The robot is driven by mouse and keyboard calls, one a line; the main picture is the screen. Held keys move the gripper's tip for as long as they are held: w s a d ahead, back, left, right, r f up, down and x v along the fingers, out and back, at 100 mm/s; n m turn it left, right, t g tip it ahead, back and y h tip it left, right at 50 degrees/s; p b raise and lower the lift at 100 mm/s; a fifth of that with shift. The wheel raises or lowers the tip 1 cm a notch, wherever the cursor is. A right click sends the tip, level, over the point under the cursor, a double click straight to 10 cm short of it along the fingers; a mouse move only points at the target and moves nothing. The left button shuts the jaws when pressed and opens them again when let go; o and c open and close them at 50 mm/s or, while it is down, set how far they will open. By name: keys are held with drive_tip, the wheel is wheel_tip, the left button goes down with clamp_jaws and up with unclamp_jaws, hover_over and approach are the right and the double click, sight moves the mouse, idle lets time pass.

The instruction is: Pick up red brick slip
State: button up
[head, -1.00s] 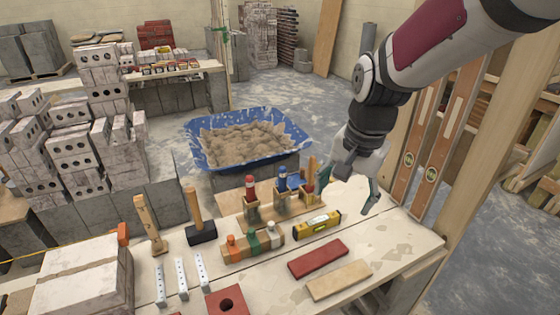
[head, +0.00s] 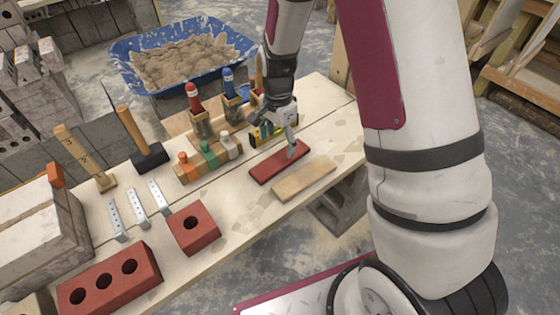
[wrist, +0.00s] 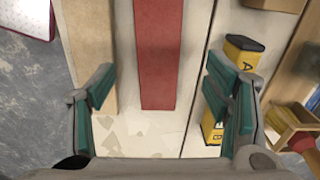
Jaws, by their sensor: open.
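The red brick slip (head: 279,161) lies flat on the bench beside a tan slip (head: 304,178). In the wrist view the red slip (wrist: 159,55) runs down from the top edge between my open fingers, and its near end shows. My gripper (wrist: 163,100) is open and empty, with teal pads on both fingers. In the head view my gripper (head: 291,140) is over the far right end of the red slip. The tan slip (wrist: 92,50) shows next to the left finger in the wrist view. I cannot tell the exact height of the fingers above the slip.
Stoppered bottles (head: 208,156) stand to the left. A holed red brick (head: 193,228) is nearer. Bare bench (head: 240,205) lies left of the tan slip.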

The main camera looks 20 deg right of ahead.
sight(280, 158)
drive_tip(key=shift+d+f+b, duration=0.15)
drive_tip(key=shift+f+b, duration=0.2)
drive_tip(key=shift+f, duration=1.35)
drive_tip(key=shift+d+f+b, duration=0.15)
drive_tip(key=shift+f+b, duration=0.2)
drive_tip(key=shift+f, duration=1.3)
drive_tip(key=shift+c, duration=0.6)
drive_tip(key=c, duration=1.3)
drive_tip(key=shift+r, duration=0.1)
drive_tip(key=shift+c, duration=0.9)
drive_tip(key=shift+r, duration=0.1)
